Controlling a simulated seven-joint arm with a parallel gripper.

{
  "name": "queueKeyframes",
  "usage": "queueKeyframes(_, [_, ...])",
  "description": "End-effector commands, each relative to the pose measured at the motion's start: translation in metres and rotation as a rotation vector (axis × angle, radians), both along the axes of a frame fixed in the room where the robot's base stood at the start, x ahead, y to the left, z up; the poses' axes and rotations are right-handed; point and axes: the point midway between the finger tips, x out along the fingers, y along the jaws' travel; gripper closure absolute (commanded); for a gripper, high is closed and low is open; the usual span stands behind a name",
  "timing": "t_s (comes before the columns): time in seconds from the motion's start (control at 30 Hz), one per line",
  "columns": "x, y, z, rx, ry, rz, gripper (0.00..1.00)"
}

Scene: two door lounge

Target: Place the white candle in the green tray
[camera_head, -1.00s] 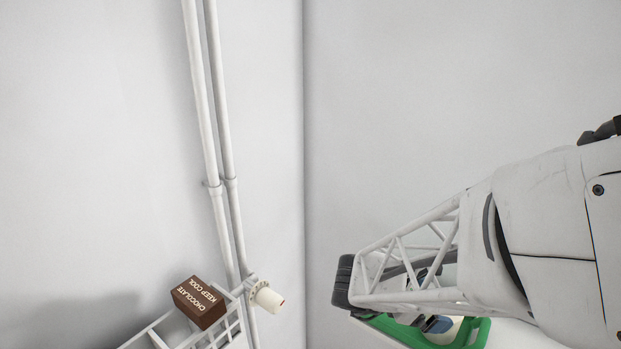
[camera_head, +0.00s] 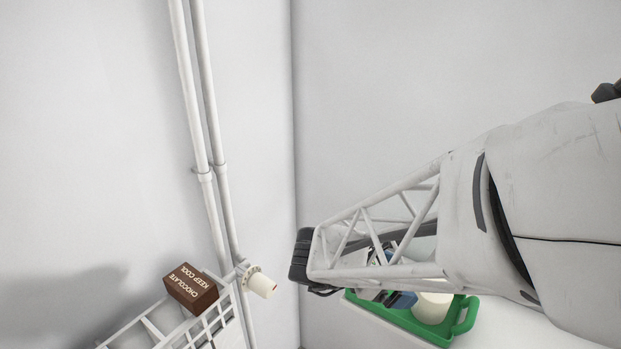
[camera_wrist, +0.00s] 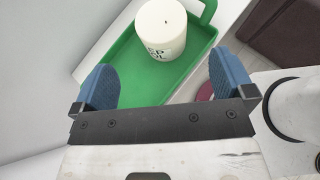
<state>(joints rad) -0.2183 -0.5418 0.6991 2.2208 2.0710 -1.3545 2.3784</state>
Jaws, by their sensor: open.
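The white candle (camera_wrist: 160,30) stands upright in the green tray (camera_wrist: 135,75), toward the tray's far end in the wrist view, with its dark wick on top and partly visible lettering on its side. My gripper (camera_wrist: 161,65) is open, its blue fingers wide apart over the tray's near part, and nothing is between them. The candle is beyond the fingertips and looks apart from them. In the head view the candle (camera_head: 433,306) and the tray (camera_head: 462,325) show behind my arm, which hides part of both. A blue finger (camera_head: 402,300) shows just left of the candle.
A brown chocolate box (camera_head: 190,288) sits on a white rack (camera_head: 160,325) at lower left. A dark brown object (camera_wrist: 290,40) and a small dark red item (camera_wrist: 205,92) lie right of the tray.

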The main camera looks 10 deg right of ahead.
Motion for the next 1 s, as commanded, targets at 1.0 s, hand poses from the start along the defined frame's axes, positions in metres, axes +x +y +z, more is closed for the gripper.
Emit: queueKeyframes(1.0, [0.047,-0.001,0.026,-0.007,0.079,0.409,0.0])
